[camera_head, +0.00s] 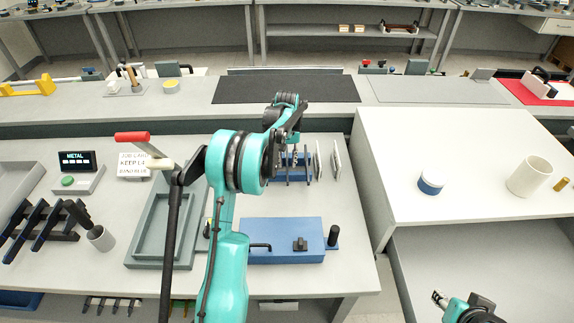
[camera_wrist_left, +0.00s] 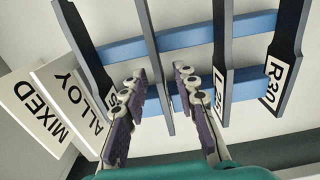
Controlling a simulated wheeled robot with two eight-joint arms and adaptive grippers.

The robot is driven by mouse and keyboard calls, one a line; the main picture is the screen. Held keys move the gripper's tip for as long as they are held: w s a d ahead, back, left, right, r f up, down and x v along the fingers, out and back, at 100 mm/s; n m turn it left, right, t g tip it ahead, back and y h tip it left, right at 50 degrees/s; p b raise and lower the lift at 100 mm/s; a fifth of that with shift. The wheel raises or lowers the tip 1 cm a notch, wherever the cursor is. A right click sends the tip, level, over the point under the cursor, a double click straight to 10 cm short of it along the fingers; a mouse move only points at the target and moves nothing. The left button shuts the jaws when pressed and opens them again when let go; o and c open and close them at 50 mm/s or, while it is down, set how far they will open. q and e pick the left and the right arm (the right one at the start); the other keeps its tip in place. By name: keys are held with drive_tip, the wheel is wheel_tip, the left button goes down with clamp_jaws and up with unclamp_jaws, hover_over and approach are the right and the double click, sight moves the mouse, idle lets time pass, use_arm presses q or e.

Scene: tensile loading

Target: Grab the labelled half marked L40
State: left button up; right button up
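In the left wrist view, dark flat halves stand in a blue rack (camera_wrist_left: 248,24). One half (camera_wrist_left: 152,50) lies between the two fingers of my left gripper (camera_wrist_left: 160,78). The fingers are apart, and no clear contact with it shows; its label cannot be read. To its right are a half with a partly readable label starting with L (camera_wrist_left: 222,90) and a half marked R30 (camera_wrist_left: 284,50). A half at the left (camera_wrist_left: 92,45) has its label mostly covered by a finger. No label reads clearly as L40. My right gripper (camera_head: 458,300) is at the lower right of the head view, away from the rack.
Cards reading MIXED (camera_wrist_left: 35,112) and ALLOY (camera_wrist_left: 72,92) stand left of the rack. A white table (camera_head: 470,150) stands to the right.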

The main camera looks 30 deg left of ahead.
use_arm(q)
clamp_jaws()
